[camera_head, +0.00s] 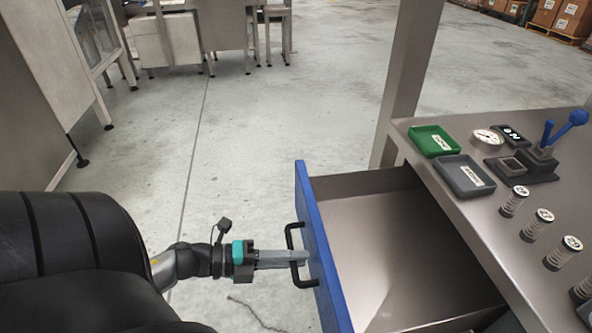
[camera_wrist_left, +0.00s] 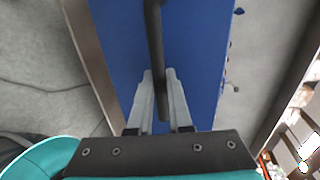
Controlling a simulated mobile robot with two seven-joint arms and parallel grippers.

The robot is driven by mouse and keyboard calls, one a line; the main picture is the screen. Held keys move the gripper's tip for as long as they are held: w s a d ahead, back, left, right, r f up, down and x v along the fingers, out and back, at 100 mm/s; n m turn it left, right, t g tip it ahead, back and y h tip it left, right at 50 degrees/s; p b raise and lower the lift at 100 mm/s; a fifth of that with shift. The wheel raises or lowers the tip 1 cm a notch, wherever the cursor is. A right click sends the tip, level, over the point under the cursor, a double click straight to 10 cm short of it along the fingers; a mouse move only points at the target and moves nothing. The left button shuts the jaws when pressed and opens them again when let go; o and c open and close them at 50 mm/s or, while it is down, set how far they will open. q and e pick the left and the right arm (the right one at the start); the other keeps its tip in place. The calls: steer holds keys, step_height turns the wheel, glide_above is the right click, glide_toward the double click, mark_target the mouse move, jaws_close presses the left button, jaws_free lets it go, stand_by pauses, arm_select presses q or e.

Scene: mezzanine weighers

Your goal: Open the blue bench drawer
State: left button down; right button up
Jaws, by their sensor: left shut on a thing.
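The blue bench drawer (camera_head: 316,251) stands pulled out from under the bench in the head view, and its bare metal inside shows empty. Its black handle (camera_head: 289,240) is on the blue front. My left gripper (camera_head: 297,257) comes in from the left and is shut on the handle. In the left wrist view, the handle (camera_wrist_left: 154,40) runs between the two grey fingers (camera_wrist_left: 159,88), with the blue front (camera_wrist_left: 195,50) behind it. My right gripper is not in view.
The bench top (camera_head: 440,135) carries a green tray (camera_head: 433,141), a grey tray (camera_head: 464,176), a dial, a blue-handled lever device (camera_head: 541,150) and several small cylinders (camera_head: 514,201). A bench post (camera_head: 408,80) rises behind the drawer. Open floor (camera_head: 270,130) lies left of the drawer.

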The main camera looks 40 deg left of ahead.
arm_select(q)
steer(key=c, duration=0.8)
jaws_free()
steer(key=shift+c, duration=0.2)
steer(key=shift+s+a, duration=0.2)
steer(key=p+v, duration=0.2)
steer(key=v, duration=1.2)
steer(key=shift+s+a+p, duration=0.15)
steer(key=shift+s+p, duration=0.15)
steer(key=shift+s, duration=0.05)
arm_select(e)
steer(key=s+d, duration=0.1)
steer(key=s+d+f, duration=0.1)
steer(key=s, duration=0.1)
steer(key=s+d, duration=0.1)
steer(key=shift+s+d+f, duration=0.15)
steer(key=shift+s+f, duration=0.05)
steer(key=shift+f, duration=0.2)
